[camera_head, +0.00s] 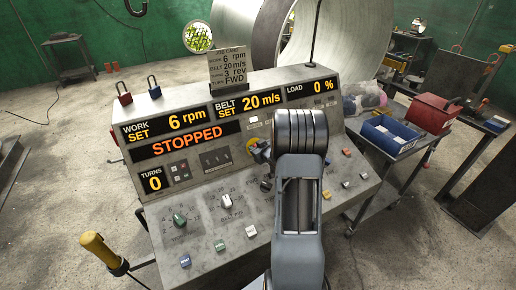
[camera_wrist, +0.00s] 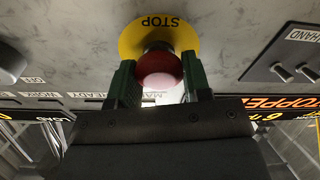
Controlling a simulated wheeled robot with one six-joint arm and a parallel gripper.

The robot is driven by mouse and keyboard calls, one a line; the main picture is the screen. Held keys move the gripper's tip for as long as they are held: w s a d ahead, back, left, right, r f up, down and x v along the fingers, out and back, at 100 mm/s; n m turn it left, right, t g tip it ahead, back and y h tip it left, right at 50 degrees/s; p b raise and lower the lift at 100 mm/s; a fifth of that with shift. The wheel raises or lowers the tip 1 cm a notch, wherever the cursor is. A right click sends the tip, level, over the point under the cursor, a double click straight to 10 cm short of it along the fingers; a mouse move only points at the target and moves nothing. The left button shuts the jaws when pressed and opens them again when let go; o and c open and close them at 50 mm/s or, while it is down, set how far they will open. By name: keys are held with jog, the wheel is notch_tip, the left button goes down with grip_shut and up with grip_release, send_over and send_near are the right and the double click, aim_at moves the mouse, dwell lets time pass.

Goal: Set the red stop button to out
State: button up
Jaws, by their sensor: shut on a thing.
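The red stop button (camera_wrist: 160,72) sits on a round yellow plate marked STOP (camera_wrist: 158,28) on the console's sloped face, upside down in the wrist view. My gripper (camera_wrist: 158,82) has its two green fingers on either side of the button's red head, shut on it. In the head view my arm hides the button; only part of the yellow plate (camera_head: 251,145) shows beside my gripper (camera_head: 263,153). Whether the button is in or out cannot be told. The console display (camera_head: 183,142) reads STOPPED.
The grey console (camera_head: 215,182) carries several knobs and coloured buttons close around my arm. A job card (camera_head: 229,68) and two padlocks (camera_head: 139,89) stand along its top edge. A yellow-handled lever (camera_head: 100,251) is at lower left. A trolley with a blue bin (camera_head: 390,135) stands right.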

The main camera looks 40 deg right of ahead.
jog(key=c, duration=0.5)
jog(key=shift+s+a+r, duration=0.1)
jog(key=shift+s+r, duration=0.15)
jog(key=shift+s, duration=0.35)
jog(key=shift+c, duration=0.2)
jog(key=o, duration=1.3)
jog(key=shift+r, duration=0.1)
jog(key=b+v, duration=0.1)
jog(key=v, duration=1.3)
